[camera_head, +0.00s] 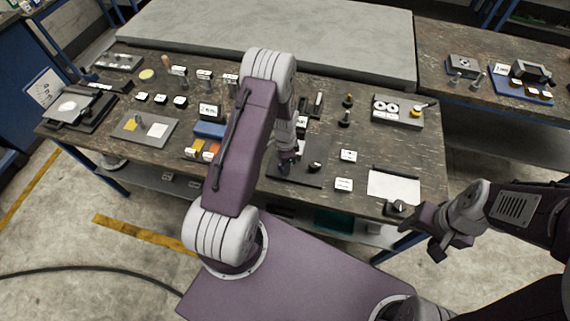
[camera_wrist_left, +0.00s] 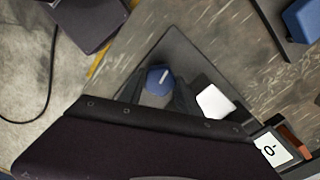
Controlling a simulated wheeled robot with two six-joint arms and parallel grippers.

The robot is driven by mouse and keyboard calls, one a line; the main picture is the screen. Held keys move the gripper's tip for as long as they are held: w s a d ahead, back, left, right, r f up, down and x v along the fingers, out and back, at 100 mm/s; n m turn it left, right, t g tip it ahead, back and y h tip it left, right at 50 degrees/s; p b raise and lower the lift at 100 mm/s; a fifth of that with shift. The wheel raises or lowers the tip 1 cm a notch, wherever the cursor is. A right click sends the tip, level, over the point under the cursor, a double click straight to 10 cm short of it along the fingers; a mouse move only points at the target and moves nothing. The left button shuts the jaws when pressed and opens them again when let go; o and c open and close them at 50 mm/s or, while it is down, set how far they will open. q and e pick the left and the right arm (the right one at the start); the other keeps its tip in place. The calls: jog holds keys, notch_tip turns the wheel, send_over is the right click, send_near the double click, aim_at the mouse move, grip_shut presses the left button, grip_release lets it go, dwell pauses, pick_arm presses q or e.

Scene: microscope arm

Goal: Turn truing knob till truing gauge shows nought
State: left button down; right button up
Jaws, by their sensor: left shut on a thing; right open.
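In the left wrist view, a blue knob (camera_wrist_left: 159,80) with a white line on top sits on a dark plate (camera_wrist_left: 182,52). The dark fingers of my left gripper (camera_wrist_left: 162,92) are on either side of it, shut on it. In the head view my left gripper (camera_head: 286,166) points down at the same dark plate (camera_head: 290,181), and the knob is mostly hidden. A small black round piece (camera_head: 314,166) stands on the plate to its right. I cannot make out a gauge reading. My right gripper (camera_head: 429,236) is open and empty off the front right of the bench.
In the left wrist view, a pale many-sided face (camera_wrist_left: 214,102) is beside the knob, and a white card (camera_wrist_left: 271,150) bears a nought-like mark.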

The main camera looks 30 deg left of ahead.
pick_arm(q)
jog(key=shift+m, duration=1.5)
jog(key=shift+m+b, duration=0.3)
jog(key=c, duration=0.8)
grip_release()
jog(key=shift+c, duration=0.2)
notch_tip(320, 180, up, 9)
jog(key=b, duration=0.1)
